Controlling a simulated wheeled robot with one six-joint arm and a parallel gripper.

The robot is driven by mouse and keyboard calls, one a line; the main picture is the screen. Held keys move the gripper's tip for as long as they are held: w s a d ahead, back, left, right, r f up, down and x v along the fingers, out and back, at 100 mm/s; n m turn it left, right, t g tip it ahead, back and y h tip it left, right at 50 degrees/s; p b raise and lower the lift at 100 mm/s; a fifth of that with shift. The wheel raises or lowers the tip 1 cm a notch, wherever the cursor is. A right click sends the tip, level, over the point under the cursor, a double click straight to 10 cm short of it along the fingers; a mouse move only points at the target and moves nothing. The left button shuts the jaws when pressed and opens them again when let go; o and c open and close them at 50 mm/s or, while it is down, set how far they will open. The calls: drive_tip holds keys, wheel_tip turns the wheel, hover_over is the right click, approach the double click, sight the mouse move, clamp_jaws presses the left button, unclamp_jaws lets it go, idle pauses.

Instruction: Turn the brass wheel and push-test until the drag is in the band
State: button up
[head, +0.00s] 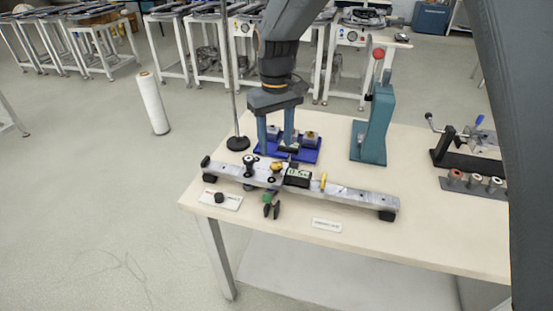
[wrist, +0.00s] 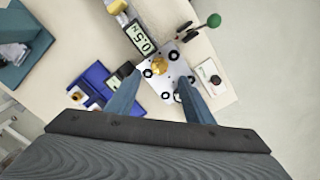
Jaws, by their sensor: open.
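The brass wheel (head: 277,167) sits on the grey metal rail (head: 350,195) beside a digital display (head: 297,177). In the wrist view the brass wheel (wrist: 163,67) lies just beyond my fingertips, between their lines, on a pale plate with black knobs. The display (wrist: 140,37) there reads about 0.5 N. My gripper (head: 276,147) points down over the table behind the rail, its two blue fingers apart. In the wrist view my gripper (wrist: 157,84) is open with nothing between the fingers. I cannot tell its exact height above the wheel.
A blue tray (head: 310,154) with small parts lies behind the rail. A teal press (head: 374,125) with a red ball stands right of it. A green-knobbed part (head: 267,198) and a white card (head: 232,202) are in front. The table's front right is mostly clear.

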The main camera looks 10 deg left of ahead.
sight(276, 165)
wheel_tip(276, 165, down, 7)
drive_tip(key=shift+d+r+p, duration=0.1)
drive_tip(key=shift+r+p, duration=0.05)
drive_tip(key=shift+p, duration=0.65)
drive_tip(key=shift+c, duration=0.5)
drive_tip(key=c, duration=1)
drive_tip(key=shift+o, duration=0.3)
drive_tip(key=shift+m, duration=0.4)
drive_tip(key=shift+m+p, duration=0.7)
drive_tip(key=shift+m, duration=2)
